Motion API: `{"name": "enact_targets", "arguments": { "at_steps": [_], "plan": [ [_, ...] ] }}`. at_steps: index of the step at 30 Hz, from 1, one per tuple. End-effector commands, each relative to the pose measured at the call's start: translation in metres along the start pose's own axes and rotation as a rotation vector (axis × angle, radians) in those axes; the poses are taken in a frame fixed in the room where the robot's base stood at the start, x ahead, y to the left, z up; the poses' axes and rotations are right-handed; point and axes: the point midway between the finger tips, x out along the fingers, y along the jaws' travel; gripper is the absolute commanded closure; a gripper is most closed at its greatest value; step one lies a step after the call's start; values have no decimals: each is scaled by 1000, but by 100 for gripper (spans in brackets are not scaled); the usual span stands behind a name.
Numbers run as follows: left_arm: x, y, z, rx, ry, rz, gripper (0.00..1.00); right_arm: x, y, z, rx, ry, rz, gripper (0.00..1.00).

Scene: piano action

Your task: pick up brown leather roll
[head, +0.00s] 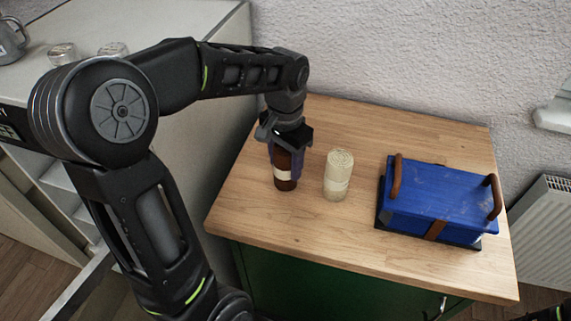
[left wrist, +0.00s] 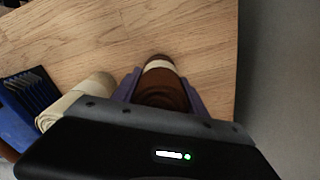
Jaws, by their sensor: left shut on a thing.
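The brown leather roll (head: 285,179) stands upright on the wooden top of the green cabinet, with a pale band around it. In the left wrist view the roll (left wrist: 160,90) sits between the two purple fingers. My left gripper (head: 286,148) comes down on it from above and is shut on its upper part. The roll's top is hidden by the gripper in the head view. My right gripper is not in view.
A cream roll (head: 338,176) stands upright close to the right of the brown one. A blue box (head: 440,198) with brown handles is further right. The wooden top (head: 300,232) is clear in front. A white wall (head: 390,60) runs behind.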

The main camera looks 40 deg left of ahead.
Motion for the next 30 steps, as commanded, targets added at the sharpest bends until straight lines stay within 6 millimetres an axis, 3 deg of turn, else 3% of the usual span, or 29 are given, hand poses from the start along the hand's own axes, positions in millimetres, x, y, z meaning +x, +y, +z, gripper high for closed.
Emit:
{"name": "enact_targets", "arguments": {
  "at_steps": [8,22,30],
  "plan": [
    [-11,0,-1,0,3,-1,94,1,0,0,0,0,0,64],
    [-92,0,-1,0,3,-1,94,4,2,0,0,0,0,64],
    [-101,0,0,0,0,0,94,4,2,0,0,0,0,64]
  ]
}}
